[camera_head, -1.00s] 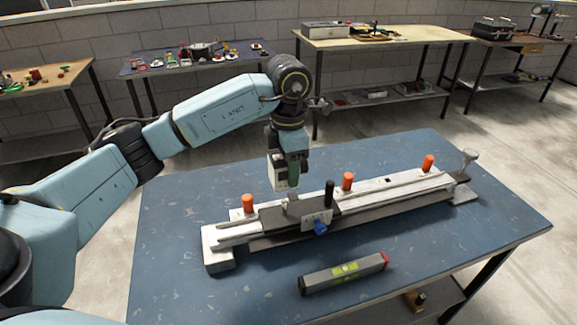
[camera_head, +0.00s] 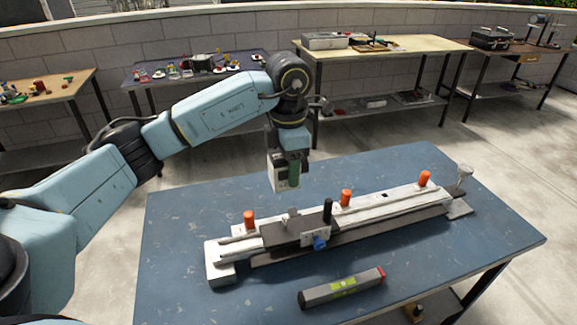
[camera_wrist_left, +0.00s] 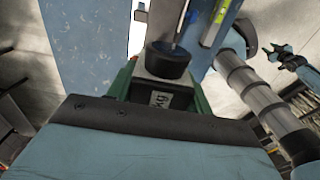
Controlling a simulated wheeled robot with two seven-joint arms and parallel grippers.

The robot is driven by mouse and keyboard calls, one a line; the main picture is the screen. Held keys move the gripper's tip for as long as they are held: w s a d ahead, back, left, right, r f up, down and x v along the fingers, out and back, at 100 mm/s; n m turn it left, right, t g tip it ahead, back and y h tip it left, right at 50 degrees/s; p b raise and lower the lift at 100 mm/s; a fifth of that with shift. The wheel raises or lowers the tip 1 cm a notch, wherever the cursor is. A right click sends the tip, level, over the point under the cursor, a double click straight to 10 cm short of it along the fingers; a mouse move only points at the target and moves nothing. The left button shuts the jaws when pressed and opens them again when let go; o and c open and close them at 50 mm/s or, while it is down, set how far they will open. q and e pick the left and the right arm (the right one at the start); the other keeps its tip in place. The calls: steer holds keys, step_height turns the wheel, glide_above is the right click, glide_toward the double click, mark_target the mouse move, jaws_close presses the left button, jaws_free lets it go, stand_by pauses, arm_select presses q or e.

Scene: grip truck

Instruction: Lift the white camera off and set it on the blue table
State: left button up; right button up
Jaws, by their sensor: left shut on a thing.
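My left gripper (camera_head: 284,176) is shut on the white camera (camera_head: 277,178) and holds it in the air. Green finger pads show beside it. The camera hangs above the far edge of the blue table (camera_head: 180,230), apart from the slider rail. The wrist view shows the camera's dark lens (camera_wrist_left: 168,62) and pale body (camera_wrist_left: 163,98) in the left gripper (camera_wrist_left: 160,92). The slider's dark carriage (camera_head: 285,233) has a bare grey mount (camera_head: 293,214) on top. A jaw-like end (camera_wrist_left: 270,50) on a blue arm shows in the wrist view, perhaps my right gripper.
The white rail (camera_head: 390,199) with orange knobs crosses the table. A spirit level (camera_head: 342,288) lies in front of it. Bare table top is at the left and front right. Other tables (camera_head: 385,42) stand along the wall.

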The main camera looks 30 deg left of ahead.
arm_select(q)
steer(key=shift+r+p, duration=1.55)
steer(key=shift+r, duration=0.95)
